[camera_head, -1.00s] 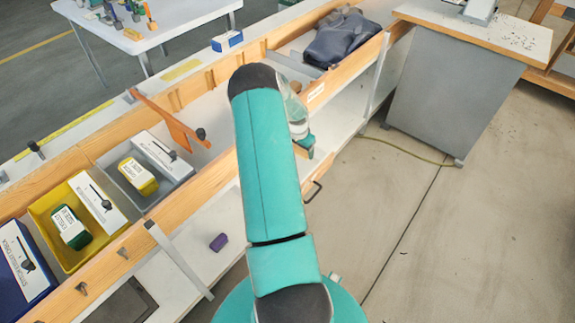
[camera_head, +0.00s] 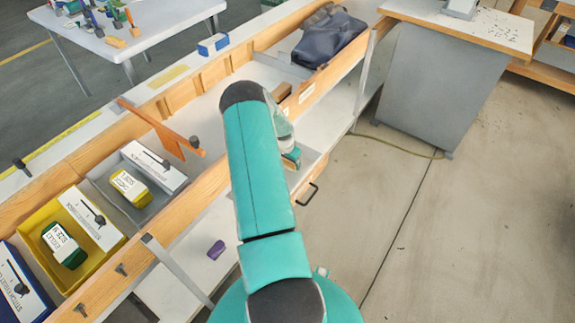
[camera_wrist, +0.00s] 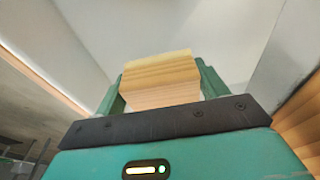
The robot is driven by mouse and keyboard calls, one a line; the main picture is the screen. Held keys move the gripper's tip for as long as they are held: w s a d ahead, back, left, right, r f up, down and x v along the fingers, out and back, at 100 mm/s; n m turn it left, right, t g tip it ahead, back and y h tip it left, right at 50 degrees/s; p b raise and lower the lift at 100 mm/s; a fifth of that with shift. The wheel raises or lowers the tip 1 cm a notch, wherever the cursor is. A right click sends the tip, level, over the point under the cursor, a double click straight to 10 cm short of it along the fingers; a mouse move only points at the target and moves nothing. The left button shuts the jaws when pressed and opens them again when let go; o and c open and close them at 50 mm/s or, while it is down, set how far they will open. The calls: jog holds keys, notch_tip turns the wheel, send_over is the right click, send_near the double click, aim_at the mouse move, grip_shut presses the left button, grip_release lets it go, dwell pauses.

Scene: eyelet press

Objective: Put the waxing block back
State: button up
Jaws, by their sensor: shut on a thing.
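The waxing block (camera_wrist: 160,80) appears as a pale yellow, wood-grained block in the wrist view. My gripper (camera_wrist: 160,88) is shut on it, with one green finger on each side. The block's lower part is hidden behind the dark gripper edge. In the head view my teal arm hides most of the gripper; a small part of it (camera_head: 291,156) shows just right of the arm, by the front edge of the bench.
A purple block (camera_head: 216,249) lies on the lower shelf. Floor at right is clear except a cable.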

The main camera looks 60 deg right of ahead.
jog(key=shift+f, duration=1.25)
jog(key=shift+w+f, duration=0.1)
jog(key=shift+f, duration=0.05)
jog(key=o, duration=1.3)
jog(key=shift+c, duration=0.2)
notch_tip(320, 180, up, 12)
jog(key=a, duration=0.2)
jog(key=shift+w+a, duration=0.15)
